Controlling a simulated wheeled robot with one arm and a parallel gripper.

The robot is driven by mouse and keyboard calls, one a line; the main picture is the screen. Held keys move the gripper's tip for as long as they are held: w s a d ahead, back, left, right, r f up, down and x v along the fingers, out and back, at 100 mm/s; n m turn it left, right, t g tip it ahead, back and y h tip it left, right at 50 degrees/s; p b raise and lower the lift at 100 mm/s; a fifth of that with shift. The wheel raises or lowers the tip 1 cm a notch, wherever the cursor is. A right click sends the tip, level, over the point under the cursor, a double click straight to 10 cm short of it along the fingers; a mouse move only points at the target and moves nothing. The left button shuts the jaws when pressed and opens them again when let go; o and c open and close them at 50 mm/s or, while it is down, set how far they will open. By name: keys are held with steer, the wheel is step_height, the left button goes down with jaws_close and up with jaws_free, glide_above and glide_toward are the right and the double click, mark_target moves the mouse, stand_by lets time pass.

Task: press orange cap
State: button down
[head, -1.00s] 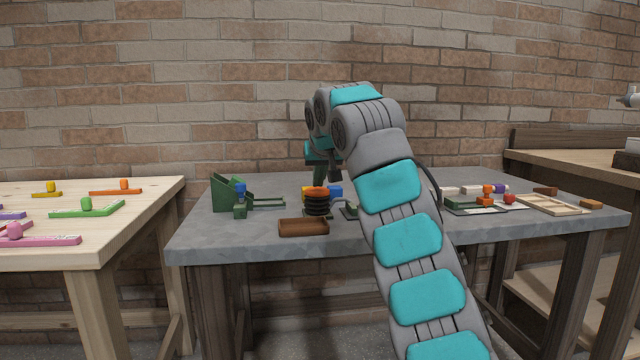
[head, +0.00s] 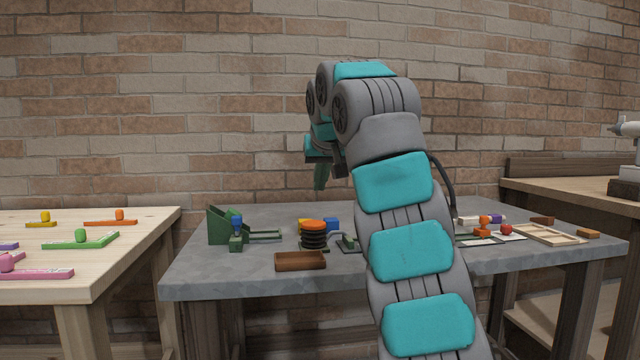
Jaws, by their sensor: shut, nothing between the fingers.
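The orange cap (head: 314,226) sits on top of a black ribbed stack (head: 313,240) on the grey table, left of my arm. My gripper (head: 320,184) points down above and slightly behind the cap, with a clear gap between them. It is shut, and nothing shows in it. My arm hides part of the table to the right of the cap.
A brown block (head: 300,261) lies in front of the cap. Blue (head: 331,225) and yellow (head: 304,226) blocks stand behind it. A green holder (head: 228,226) is to the left. A wooden tray (head: 548,235) lies at the right. The grey table's (head: 215,274) front left is clear.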

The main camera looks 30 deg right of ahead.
steer(key=shift+r, duration=0.1)
steer(key=r+p, duration=0.2)
steer(key=p, duration=0.1)
steer(key=shift+w+r, duration=0.1)
steer(key=shift+w, duration=0.15)
stand_by(0.4)
glide_toward(312, 221)
steer(key=w, duration=0.1)
steer(key=w+d, duration=0.1)
steer(key=w, duration=0.1)
steer(key=shift+w+d+r, duration=0.1)
steer(key=shift+w+r, duration=0.05)
steer(key=shift+r, duration=0.1)
steer(key=f+b, duration=0.1)
steer(key=f, duration=0.2)
steer(key=shift+w+d+f+b, duration=0.15)
steer(key=shift+w+b, duration=0.1)
steer(key=shift+b, duration=0.15)
steer(key=shift+f+b, duration=0.35)
steer(key=shift+f, duration=0.3)
steer(key=shift+w+a+f+b, duration=0.1)
steer(key=shift+a+f+b, duration=0.1)
steer(key=shift+b, duration=0.4)
